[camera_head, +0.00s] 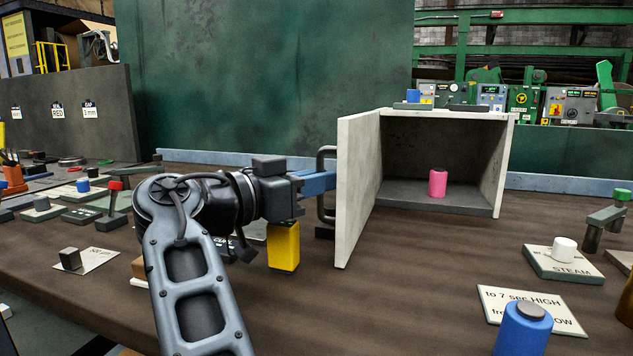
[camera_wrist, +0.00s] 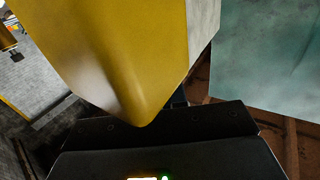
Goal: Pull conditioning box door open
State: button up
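The conditioning box (camera_head: 505,170) is a pale grey box with a dark inside, standing right of centre in the head view. Its door (camera_head: 357,190) is swung wide open on the left side, toward me. A dark bracket handle (camera_head: 326,157) sits on the door's outer face. My gripper (camera_head: 318,183) is at this handle from the left, its blue fingers lying across the upright bar and appearing shut on it. The wrist view shows no fingertips. A pink cylinder (camera_head: 437,183) stands inside the box.
A yellow block (camera_head: 284,246) shows just below my gripper, and a yellow surface (camera_wrist: 120,50) fills much of the wrist view. A blue cylinder (camera_head: 523,328), a STEAM button block (camera_head: 563,262) and a sign (camera_head: 535,308) are at front right. The table before the box is clear.

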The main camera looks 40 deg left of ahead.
jog(key=o, duration=0.5)
jog(key=shift+w+d+f, duration=0.1)
jog(key=shift+w, duration=0.05)
jog(key=shift+p+v, duration=0.35)
jog(key=shift+v, duration=3.6)
